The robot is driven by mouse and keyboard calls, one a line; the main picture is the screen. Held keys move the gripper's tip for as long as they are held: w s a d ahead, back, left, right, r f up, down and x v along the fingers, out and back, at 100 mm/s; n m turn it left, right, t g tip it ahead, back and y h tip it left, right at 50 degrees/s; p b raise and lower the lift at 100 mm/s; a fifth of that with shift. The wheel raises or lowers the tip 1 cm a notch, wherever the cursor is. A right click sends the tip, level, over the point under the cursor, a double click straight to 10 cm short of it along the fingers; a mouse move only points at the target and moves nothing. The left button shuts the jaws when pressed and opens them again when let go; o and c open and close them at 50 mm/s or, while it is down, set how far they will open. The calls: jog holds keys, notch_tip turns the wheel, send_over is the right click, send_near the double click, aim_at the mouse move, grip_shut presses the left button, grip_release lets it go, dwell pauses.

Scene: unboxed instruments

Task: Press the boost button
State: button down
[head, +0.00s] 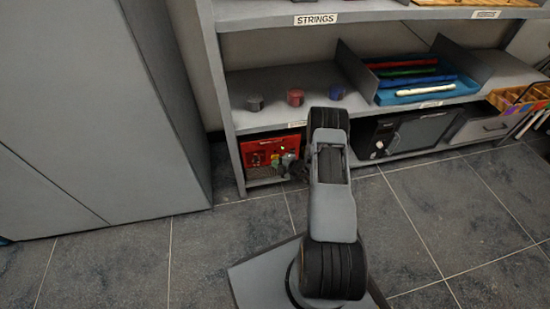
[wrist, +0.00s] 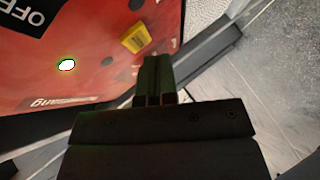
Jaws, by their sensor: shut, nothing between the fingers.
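A red instrument panel (head: 262,152) stands on the lower left shelf in the head view. The red face also fills the upper left of the wrist view (wrist: 45,75), seen tilted. It carries a glowing white spot (wrist: 67,65), a yellow block or label (wrist: 136,38), small dark round spots (wrist: 106,62) and a black label with partly cut-off lettering (wrist: 30,18). I cannot read which part is the boost button. My gripper (wrist: 155,72) is shut and empty, its fingertips close to the panel near the yellow piece; contact cannot be told. In the head view my arm partly hides the gripper.
A dark appliance (head: 420,135) stands to the right on the same shelf. Three small knobs or pots (head: 295,97) and a blue tray (head: 430,94) sit on the shelf above. A grey cabinet (head: 95,110) stands at left. The tiled floor (head: 130,265) in front is clear.

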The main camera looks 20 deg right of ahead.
jog(key=shift+s, duration=0.1)
jog(key=shift+s+a+p, duration=0.2)
jog(key=shift+s+p, duration=0.15)
jog(key=shift+s, duration=0.6)
jog(key=shift+s+a+p, duration=0.2)
jog(key=shift+s+p, duration=0.2)
jog(key=shift+s, duration=0.55)
jog(key=shift+s+a+p, duration=0.2)
jog(key=shift+s+p, duration=0.15)
jog(key=shift+s, duration=0.6)
